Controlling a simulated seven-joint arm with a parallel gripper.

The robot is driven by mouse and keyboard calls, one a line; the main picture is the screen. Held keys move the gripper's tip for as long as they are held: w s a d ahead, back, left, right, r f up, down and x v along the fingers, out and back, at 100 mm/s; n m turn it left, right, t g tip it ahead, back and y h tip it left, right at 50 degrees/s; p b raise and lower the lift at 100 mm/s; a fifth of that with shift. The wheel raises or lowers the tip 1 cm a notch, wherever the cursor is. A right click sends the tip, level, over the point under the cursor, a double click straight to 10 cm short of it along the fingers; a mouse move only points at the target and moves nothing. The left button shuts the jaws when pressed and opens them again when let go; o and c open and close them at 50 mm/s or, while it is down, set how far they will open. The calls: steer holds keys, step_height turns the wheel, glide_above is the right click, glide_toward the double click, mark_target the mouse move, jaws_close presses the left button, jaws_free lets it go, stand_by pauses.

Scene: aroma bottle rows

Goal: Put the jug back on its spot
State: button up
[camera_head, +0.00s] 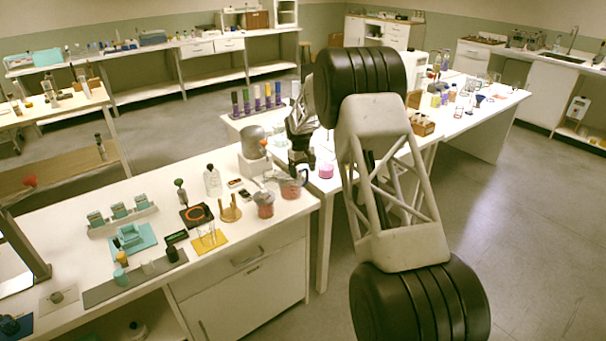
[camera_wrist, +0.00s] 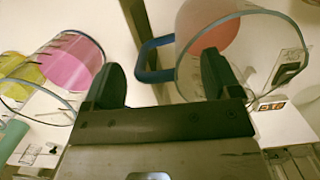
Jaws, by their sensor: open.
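A clear jug (camera_head: 293,187) with reddish contents stands near the right end of the front bench in the head view. In the wrist view, the clear jug (camera_wrist: 182,75) fills the upper right, with its reddish part behind the glass wall. Its blue handle (camera_wrist: 147,58) lies between my fingers. My gripper (camera_wrist: 161,63) is open, one finger on each side of the handle, with the right finger overlapping the jug's rim in the picture. I cannot tell whether either finger touches. In the head view my gripper (camera_head: 301,158) is just above the jug, partly hidden by my arm. No marked spot is clear.
A smaller red-filled vessel (camera_head: 265,206) stands left of the jug. A pink-filled beaker (camera_head: 326,171) stands to the right; in the wrist view the pink-filled beaker (camera_wrist: 82,65) is at left. A grey-and-white device (camera_head: 253,150) stands behind. The bench's right edge is close.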

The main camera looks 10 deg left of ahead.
step_height(320, 180, up, 10)
steer(key=a, duration=0.1)
steer(key=shift+w, duration=0.45)
steer(key=shift+r, duration=0.15)
stand_by(0.6)
